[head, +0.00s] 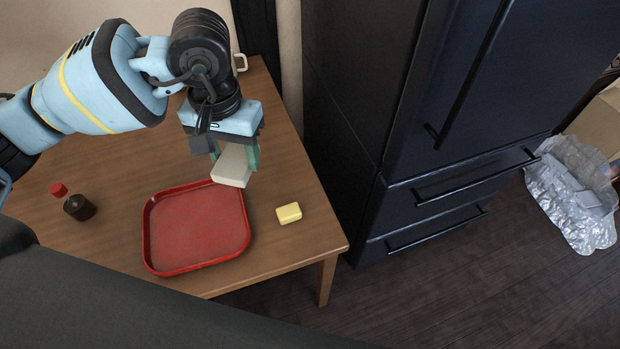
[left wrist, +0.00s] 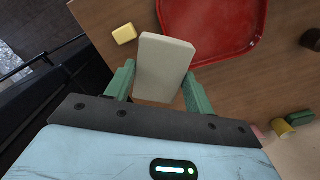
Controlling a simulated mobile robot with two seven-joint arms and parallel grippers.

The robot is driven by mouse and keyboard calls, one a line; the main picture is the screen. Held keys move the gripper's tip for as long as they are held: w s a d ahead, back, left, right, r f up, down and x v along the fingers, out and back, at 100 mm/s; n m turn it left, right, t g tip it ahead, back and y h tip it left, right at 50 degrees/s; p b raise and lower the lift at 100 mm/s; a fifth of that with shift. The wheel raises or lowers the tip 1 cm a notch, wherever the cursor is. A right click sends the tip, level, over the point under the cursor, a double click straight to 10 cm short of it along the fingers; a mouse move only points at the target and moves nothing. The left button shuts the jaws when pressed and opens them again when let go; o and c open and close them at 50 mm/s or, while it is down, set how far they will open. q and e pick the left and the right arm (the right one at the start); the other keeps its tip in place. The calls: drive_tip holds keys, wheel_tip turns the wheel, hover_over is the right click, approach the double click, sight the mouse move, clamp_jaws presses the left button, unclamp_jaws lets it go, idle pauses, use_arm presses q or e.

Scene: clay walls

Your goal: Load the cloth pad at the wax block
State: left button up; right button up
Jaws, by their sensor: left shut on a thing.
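My left gripper (head: 236,154) is shut on the cloth pad (head: 231,168), a pale off-white block. It holds the pad above the table, near the back right corner of the red tray. In the left wrist view the pad (left wrist: 164,66) sits between the two green fingers (left wrist: 157,90). The yellow wax block (head: 289,213) lies on the table to the right of the tray, apart from the pad. It also shows in the left wrist view (left wrist: 124,34), beyond the pad and to its left. My right gripper is in neither view.
The empty red tray (head: 196,228) lies on the wooden table (head: 115,180). A dark cabinet (head: 405,130) stands right of the table. Crumpled silver wrapping (head: 573,195) lies far right.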

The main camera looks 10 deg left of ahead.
use_arm(q)
drive_tip(key=shift+w+d, duration=0.1)
drive_tip(key=shift+d, duration=0.1)
use_arm(e)
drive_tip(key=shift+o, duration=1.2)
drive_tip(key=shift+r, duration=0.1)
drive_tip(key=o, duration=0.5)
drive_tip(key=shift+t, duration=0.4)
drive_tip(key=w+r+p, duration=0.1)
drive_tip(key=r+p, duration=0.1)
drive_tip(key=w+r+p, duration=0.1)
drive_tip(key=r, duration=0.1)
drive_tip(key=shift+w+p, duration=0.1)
drive_tip(key=shift+p, duration=0.25)
use_arm(q)
drive_tip(key=d+f+m, duration=0.1)
drive_tip(key=d+f, duration=0.1)
drive_tip(key=f, duration=0.1)
drive_tip(key=d+f+m+p, duration=0.1)
drive_tip(key=d+f, duration=0.4)
drive_tip(key=f, duration=0.1)
drive_tip(key=shift+w+d+m, duration=0.4)
drive_tip(key=shift+f+b, duration=0.45)
drive_tip(key=shift+f, duration=1.55)
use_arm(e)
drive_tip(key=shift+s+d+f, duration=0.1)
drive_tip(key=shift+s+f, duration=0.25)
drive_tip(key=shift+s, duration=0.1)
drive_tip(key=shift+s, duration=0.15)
